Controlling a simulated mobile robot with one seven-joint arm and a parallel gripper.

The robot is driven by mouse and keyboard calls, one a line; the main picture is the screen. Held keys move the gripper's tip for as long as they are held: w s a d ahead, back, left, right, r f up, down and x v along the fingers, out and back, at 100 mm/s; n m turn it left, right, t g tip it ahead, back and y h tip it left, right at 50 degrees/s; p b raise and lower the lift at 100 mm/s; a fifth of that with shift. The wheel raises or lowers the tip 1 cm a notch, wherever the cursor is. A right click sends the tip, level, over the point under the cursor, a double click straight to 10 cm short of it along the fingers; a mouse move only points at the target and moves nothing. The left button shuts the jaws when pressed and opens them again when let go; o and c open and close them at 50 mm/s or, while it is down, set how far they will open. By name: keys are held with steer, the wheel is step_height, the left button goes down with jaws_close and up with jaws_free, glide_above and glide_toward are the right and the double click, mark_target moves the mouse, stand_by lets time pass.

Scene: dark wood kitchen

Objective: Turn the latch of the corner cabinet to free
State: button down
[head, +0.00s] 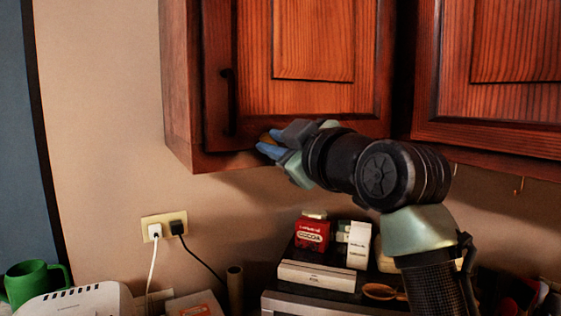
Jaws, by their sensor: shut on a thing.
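The corner cabinet (220,130) is a dark reddish wood wall cabinet at the top middle, with its door closed. A black vertical handle (228,102) is on the door's left side. The latch (266,138) shows as a small brownish-gold piece at the door's lower edge, mostly hidden by my fingers. My gripper (269,145) reaches in from the right, with its blue fingertips shut on the latch. The latch's exact angle cannot be told.
A second wood cabinet (490,130) hangs to the right. Below are a red cocoa box (312,234), a white box (358,245) and a wooden spoon (380,291) on an appliance. A green mug (35,284) stands lower left. The wall left of the cabinet is clear.

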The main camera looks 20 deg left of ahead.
steer(key=n+b, duration=0.1)
steer(key=n, duration=0.1)
steer(key=f+n+b, duration=0.1)
steer(key=s+f+n+b, duration=0.1)
steer(key=n+b, duration=0.1)
steer(key=shift+a+n, duration=0.3)
steer(key=shift+a, duration=0.1)
steer(key=shift+a+f+n+b, duration=0.1)
steer(key=shift+f+n+b, duration=0.2)
steer(key=shift+n, duration=0.45)
steer(key=shift+d+f+n+b, duration=0.1)
steer(key=shift+n+b, duration=0.35)
steer(key=shift+n, duration=0.25)
steer(key=shift+a+f+n+b, duration=0.1)
steer(key=shift+f+n+b, duration=0.2)
steer(key=shift+n, duration=0.45)
steer(key=c, duration=0.8)
jaws_free()
steer(key=shift+s, duration=0.1)
steer(key=b+v, duration=0.4)
steer(key=v, duration=0.9)
steer(key=shift+r, duration=0.1)
